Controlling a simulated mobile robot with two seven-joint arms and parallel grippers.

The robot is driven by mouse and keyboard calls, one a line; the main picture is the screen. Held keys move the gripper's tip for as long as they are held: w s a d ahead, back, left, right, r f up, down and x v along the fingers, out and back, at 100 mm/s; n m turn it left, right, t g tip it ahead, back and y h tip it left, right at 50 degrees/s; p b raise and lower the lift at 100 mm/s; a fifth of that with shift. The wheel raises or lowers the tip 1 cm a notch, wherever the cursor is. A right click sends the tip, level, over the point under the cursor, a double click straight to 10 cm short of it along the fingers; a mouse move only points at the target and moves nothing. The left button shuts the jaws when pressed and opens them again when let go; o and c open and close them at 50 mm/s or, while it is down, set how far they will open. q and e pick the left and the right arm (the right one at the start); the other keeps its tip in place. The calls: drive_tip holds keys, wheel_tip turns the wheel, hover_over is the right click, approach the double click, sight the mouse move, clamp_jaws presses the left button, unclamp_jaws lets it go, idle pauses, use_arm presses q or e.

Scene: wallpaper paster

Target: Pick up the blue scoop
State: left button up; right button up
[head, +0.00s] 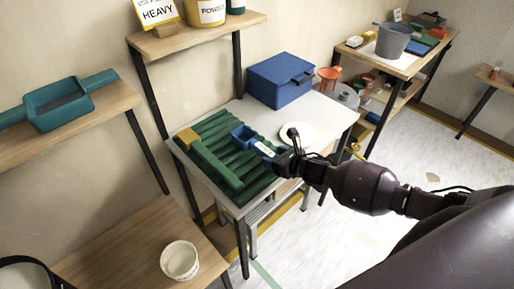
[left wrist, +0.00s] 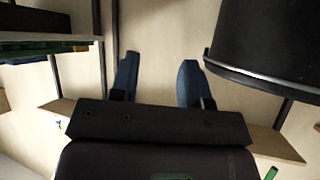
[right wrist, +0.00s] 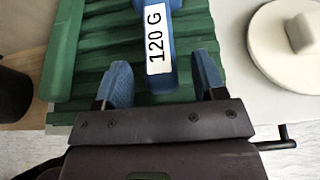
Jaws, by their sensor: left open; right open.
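The blue scoop (head: 242,136) lies on a ribbed green rack (head: 213,130) on the white table, its handle pointing toward my right gripper (head: 277,152). In the right wrist view, the scoop's blue handle (right wrist: 163,85) carries a white "120 G" label. The open blue fingers of my right gripper (right wrist: 163,70) stand on either side of the handle end, with a gap on each side. I cannot tell their height above it. My left gripper (left wrist: 157,70) is open and empty in the left wrist view, facing a wall and shelf; it is out of the head view.
A white round lid (head: 297,135) lies right of the scoop. A blue box (head: 281,80) stands at the table's back. A green bar (head: 216,163) and a yellow block (head: 188,137) lie on the rack. A white tub (head: 180,260) stands on the lower left table.

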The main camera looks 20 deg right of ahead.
sight(256, 146)
drive_tip(key=shift+x, duration=1.2)
drive_tip(key=shift+c, duration=0.5)
drive_tip(key=c, duration=0.9)
drive_tip(key=shift+r, duration=0.1)
